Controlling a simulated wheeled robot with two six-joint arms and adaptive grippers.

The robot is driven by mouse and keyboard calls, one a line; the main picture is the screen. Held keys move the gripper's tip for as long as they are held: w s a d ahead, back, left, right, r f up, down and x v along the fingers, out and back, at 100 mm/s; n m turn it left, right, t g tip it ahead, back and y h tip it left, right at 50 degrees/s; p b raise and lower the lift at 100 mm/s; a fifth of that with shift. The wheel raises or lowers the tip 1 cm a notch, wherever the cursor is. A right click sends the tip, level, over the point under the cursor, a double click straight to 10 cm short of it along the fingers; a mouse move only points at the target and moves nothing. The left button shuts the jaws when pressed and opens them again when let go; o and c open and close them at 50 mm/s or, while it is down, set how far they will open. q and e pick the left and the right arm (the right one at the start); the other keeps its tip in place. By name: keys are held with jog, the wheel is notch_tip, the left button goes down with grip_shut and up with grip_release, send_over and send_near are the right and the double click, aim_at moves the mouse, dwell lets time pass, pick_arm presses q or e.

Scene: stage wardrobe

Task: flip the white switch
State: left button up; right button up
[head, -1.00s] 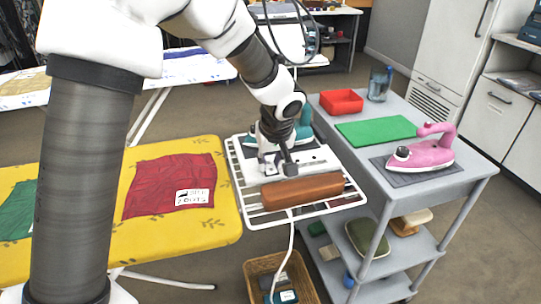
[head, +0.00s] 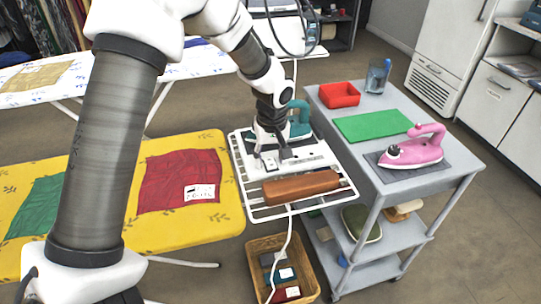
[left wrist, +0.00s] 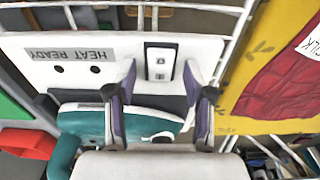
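The white switch (left wrist: 160,61) sits in a dark frame on a white panel (left wrist: 50,50) marked "HEAT READY", in the left wrist view. The panel (head: 322,158) lies on a white wire rack at the end of the yellow ironing board. My left gripper (left wrist: 160,82) is open and empty, its two fingers on either side of the switch's line and pointing at the panel. In the head view the left gripper (head: 270,158) is over the panel and hides the switch. Contact cannot be told. My right gripper is not in view.
A teal iron (head: 300,120) stands close behind my left gripper. A brown padded block (head: 302,186) lies on the rack's front. A grey trolley (head: 440,183) at the right bears a pink iron (head: 415,152), green mat and red tray. A wicker basket (head: 256,287) stands below.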

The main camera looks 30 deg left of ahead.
aim_at(272, 165)
pick_arm(q)
jog(key=shift+r, duration=0.15)
notch_tip(272, 165, up, 12)
jog(key=shift+s+d, duration=0.4)
jog(key=shift+f, duration=0.2)
